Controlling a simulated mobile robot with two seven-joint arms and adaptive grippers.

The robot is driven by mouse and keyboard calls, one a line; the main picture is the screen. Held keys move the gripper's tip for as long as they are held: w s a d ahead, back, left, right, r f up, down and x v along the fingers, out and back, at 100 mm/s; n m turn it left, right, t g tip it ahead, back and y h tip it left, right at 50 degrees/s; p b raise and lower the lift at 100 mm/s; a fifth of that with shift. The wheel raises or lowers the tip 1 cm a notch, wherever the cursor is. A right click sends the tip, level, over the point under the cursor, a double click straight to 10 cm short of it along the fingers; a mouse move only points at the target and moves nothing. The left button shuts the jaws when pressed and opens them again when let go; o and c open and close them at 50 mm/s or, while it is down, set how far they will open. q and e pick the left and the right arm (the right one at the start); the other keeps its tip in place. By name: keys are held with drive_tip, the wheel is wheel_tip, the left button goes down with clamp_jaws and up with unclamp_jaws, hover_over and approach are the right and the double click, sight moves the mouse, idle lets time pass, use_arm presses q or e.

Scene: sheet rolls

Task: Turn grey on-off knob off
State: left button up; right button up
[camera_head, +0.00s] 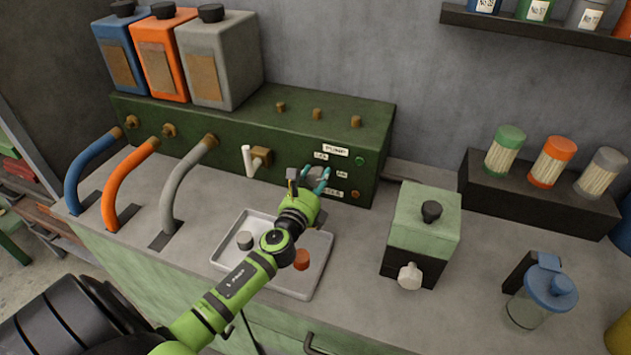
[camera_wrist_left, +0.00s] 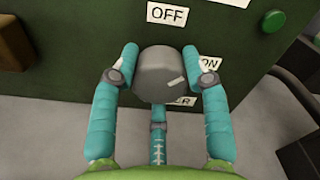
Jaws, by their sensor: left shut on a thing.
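The grey knob (camera_wrist_left: 170,75) sits on the dark green panel (camera_wrist_left: 80,30), between the teal fingers of my left gripper (camera_head: 308,174) in the left wrist view. The fingers are shut on its two sides. Its short white mark is on the right part of its face, towards the ON label (camera_wrist_left: 209,65). The OFF label (camera_wrist_left: 167,14) is above the knob. A lower label, partly hidden, ends in "ER". In the head view the gripper mostly covers the knob at the panel's right part. My right gripper is not in view.
A tray (camera_head: 222,261) with a grey cap (camera_head: 245,240) and an orange cap (camera_head: 301,259) lies under my left arm. A white-handled valve (camera_head: 249,161) juts from the panel left of the gripper. A green box (camera_head: 425,225) stands to the right. A green button (camera_wrist_left: 274,21) is near the knob.

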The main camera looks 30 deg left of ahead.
use_arm(q)
drive_tip(key=n, duration=0.4)
drive_tip(key=shift+n+b, duration=0.3)
drive_tip(key=shift+b, duration=0.1)
drive_tip(key=shift+n, duration=2.2)
drive_tip(key=o, duration=1.2)
drive_tip(key=shift+c, duration=0.2)
drive_tip(key=v, duration=1.2)
